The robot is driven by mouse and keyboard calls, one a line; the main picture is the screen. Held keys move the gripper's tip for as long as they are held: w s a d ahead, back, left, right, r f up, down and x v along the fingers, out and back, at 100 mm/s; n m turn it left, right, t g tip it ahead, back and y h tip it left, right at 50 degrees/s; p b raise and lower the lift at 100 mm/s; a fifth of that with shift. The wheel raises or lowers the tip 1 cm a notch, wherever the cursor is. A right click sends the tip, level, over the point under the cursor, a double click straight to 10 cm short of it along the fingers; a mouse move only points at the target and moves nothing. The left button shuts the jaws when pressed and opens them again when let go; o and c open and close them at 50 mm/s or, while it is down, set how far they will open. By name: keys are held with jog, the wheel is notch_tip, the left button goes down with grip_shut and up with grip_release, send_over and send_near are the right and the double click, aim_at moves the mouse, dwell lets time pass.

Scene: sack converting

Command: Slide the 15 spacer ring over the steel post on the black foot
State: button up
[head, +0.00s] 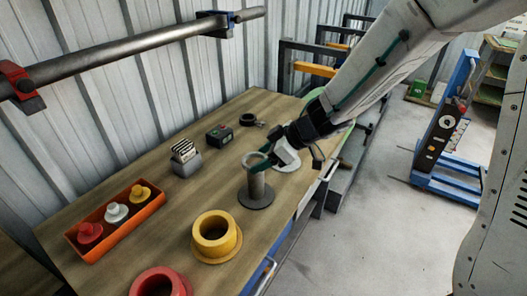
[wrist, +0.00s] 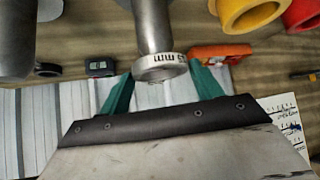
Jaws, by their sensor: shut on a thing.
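My gripper (head: 263,161) is shut on the pale grey spacer ring (head: 252,160). The ring is at the post's top end and looks in line with the post (wrist: 152,25). Whether the post's tip is inside the ring or just below it, I cannot tell.
A yellow flanged bush (head: 232,246) and a red one (head: 160,284) stand in front of the post. An orange tray (head: 150,208) with several knobbed pieces lies left. A grey card holder (head: 187,166) and a dark box (head: 219,135) stand behind. Bare bench (head: 180,220) lies between.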

jog(key=shift+f, duration=4.55)
jog(key=o, duration=1.2)
jog(key=shift+v, duration=3.9)
jog(key=shift+f, duration=0.1)
